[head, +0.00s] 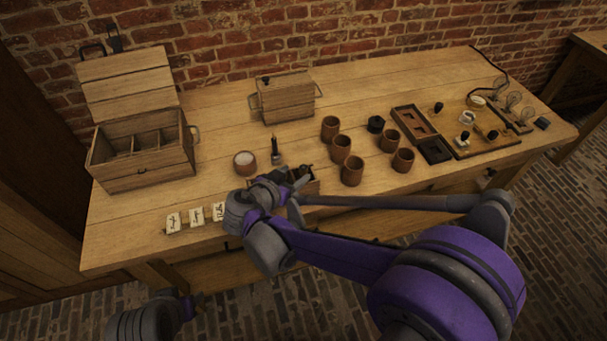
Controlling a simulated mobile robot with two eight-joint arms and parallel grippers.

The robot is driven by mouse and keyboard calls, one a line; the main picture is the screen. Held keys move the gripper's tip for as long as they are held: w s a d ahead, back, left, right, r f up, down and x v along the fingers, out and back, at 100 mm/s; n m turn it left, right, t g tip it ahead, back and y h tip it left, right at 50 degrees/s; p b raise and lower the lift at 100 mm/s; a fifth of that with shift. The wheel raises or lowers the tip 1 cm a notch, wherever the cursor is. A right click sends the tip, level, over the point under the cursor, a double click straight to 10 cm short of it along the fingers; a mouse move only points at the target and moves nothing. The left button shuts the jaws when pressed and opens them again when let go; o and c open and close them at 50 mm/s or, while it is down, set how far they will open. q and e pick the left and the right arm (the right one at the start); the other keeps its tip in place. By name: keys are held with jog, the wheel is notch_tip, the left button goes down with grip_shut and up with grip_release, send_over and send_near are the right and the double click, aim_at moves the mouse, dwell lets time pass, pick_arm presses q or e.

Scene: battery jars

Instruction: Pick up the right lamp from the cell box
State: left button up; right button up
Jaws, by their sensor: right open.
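Clear glass bulb lamps stand in a row on a wooden base at the right end of the bench; the rightmost lamp (527,113) is nearest the front corner. A small wooden box (313,187) with dark contents sits at the front middle, partly hidden behind my right gripper (297,188). That gripper is open at this box, far to the left of the bulbs. I cannot tell whether a lamp lies in the small box or whether the jaws touch it.
An open compartmented chest (140,178) and a lidded box (287,101) stand at left and back. Several brown jars (340,148) fill the middle. A white-filled pot (245,163), a dark upright tool (275,150) and label cards (196,216) are near my right gripper.

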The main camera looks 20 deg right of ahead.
aim_at(302, 169)
jog(key=x, duration=0.4)
jog(key=shift+d+f, duration=0.15)
jog(key=shift+f, duration=0.1)
grip_shut()
